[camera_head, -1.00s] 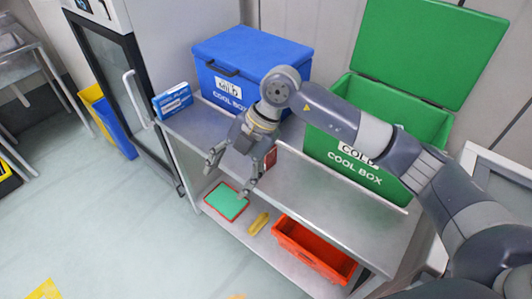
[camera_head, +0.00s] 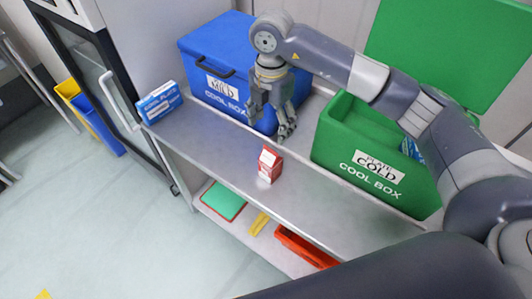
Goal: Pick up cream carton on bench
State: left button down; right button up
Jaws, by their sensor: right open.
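A small red and white carton (camera_head: 270,164), likely the cream carton, stands upright on the grey metal bench (camera_head: 215,146), near its middle. My right gripper (camera_head: 269,133) is open and empty above the back of the bench, behind the carton and apart from it, in front of the blue cool box. My left gripper is not in view.
A blue cool box (camera_head: 222,89) stands at the back left, and an open green cool box (camera_head: 369,178) at the back right. A blue and white box (camera_head: 160,102) sits at the bench's left end. A lower shelf holds a green tray (camera_head: 223,201) and an orange tote (camera_head: 303,247).

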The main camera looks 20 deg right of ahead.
aim_at(270, 152)
jog(key=f, duration=0.2)
jog(key=s+f+p, duration=0.1)
jog(key=f, duration=0.1)
jog(key=shift+s, duration=0.15)
jog(key=shift+f, duration=0.25)
jog(key=f, duration=0.1)
jog(key=f+p, duration=0.1)
jog(key=f, duration=0.1)
jog(key=f+p, duration=0.1)
jog(key=f, duration=0.1)
jog(key=shift+s+a, duration=0.15)
jog(key=shift+s, duration=0.15)
jog(key=shift+w, duration=0.1)
jog(key=shift+c, duration=0.8)
jog(key=c, duration=0.9)
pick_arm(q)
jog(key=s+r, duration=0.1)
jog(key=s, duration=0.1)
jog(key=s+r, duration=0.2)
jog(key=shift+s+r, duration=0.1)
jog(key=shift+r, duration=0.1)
pick_arm(e)
grip_shut()
